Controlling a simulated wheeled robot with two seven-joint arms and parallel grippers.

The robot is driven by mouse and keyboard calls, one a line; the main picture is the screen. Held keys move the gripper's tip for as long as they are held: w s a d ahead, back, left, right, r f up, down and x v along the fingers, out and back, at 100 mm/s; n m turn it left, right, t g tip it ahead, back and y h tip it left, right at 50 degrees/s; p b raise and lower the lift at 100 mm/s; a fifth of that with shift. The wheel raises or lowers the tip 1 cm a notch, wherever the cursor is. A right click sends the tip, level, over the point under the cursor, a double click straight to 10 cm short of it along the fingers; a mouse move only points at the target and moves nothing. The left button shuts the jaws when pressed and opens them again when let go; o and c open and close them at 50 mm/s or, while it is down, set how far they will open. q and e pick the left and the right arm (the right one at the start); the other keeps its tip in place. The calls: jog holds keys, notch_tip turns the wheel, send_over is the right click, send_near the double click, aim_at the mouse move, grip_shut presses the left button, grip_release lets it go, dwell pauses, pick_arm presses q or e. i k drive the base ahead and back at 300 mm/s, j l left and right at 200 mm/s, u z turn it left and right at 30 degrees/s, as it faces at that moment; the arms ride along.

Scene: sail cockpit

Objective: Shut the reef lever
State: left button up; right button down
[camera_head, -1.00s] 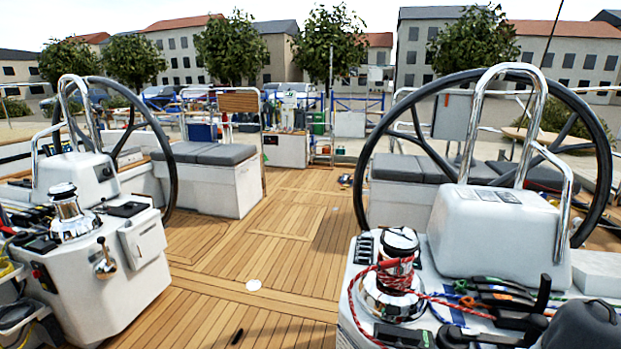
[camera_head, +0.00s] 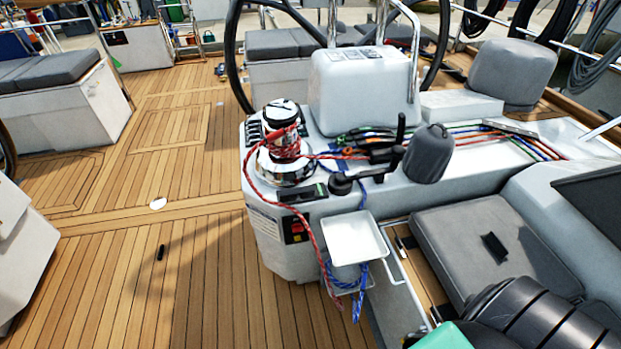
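On the right-hand white console, a bank of rope clutches (camera_head: 380,153) sits beside the winch, with several coloured ropes running through it. One black lever (camera_head: 400,129) there stands upright, raised above the others. No label is readable, so I cannot tell for sure which lever is the reef lever. The chrome and black winch (camera_head: 283,150) has red rope wound around it, left of the clutches. A black handle (camera_head: 342,184) lies in front of the clutches.
A grey covered winch (camera_head: 429,153) stands right of the clutches. A white tray (camera_head: 355,239) hangs on the console's front, with rope tails below. A steering wheel (camera_head: 236,60) rises behind. The teak deck (camera_head: 200,270) at left is mostly clear.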

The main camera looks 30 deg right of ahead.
aim_at(398, 140)
jog(key=z, duration=1.05)
